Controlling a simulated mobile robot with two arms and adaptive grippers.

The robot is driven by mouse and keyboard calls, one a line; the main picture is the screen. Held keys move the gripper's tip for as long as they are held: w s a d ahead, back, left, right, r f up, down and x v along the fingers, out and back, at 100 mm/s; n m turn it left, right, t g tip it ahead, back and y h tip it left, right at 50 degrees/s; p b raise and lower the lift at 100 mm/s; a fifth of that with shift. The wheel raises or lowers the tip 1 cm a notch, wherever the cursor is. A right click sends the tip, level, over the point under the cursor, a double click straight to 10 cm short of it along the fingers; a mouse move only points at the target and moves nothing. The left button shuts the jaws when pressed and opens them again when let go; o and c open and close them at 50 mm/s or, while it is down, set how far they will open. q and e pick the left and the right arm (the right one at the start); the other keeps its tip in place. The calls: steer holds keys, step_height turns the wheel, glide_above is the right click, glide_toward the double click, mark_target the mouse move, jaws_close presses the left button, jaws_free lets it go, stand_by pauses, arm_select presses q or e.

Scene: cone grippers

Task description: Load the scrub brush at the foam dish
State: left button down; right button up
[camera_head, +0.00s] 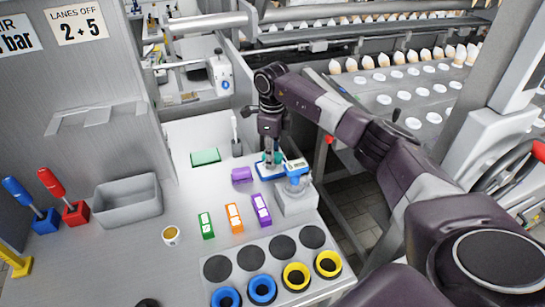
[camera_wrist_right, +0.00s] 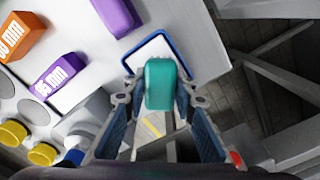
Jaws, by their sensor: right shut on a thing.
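My right gripper (camera_head: 269,152) is shut on a teal block-shaped thing (camera_head: 278,157), which I take to be the scrub brush. In the right wrist view the teal brush (camera_wrist_right: 160,84) sits between the two fingers of the gripper (camera_wrist_right: 158,105). The foam dish (camera_head: 263,175) is a shallow white dish with a blue rim, and its rim also shows in the right wrist view (camera_wrist_right: 188,55). The brush is over the dish. I cannot tell whether it touches the foam; its underside is hidden. My left gripper is not in view.
A grey pump-like unit (camera_head: 297,198) stands right beside the dish. Labelled blocks, a grey bin (camera_head: 128,212) and a cup (camera_head: 171,236) stand nearer.

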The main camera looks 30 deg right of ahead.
steer(key=shift+f+b, duration=0.35)
steer(key=shift+f, duration=0.25)
stand_by(1.3)
steer(key=shift+r, duration=0.1)
steer(key=shift+r+p, duration=2.4)
steer(key=shift+r, duration=1.1)
steer(key=s+a+r+n+b, duration=0.1)
steer(key=s+a+r+n, duration=0.2)
steer(key=a+n, duration=0.35)
steer(key=s+a+r+n, duration=0.2)
steer(key=a+r+n, duration=0.1)
steer(key=a+n, duration=0.4)
steer(key=s+a+r+n+b, duration=0.1)
steer(key=s+a+n, duration=0.4)
steer(key=s+n, duration=0.5)
steer(key=n, duration=0.4)
steer(key=shift+s+r, duration=0.2)
steer(key=shift+r, duration=0.2)
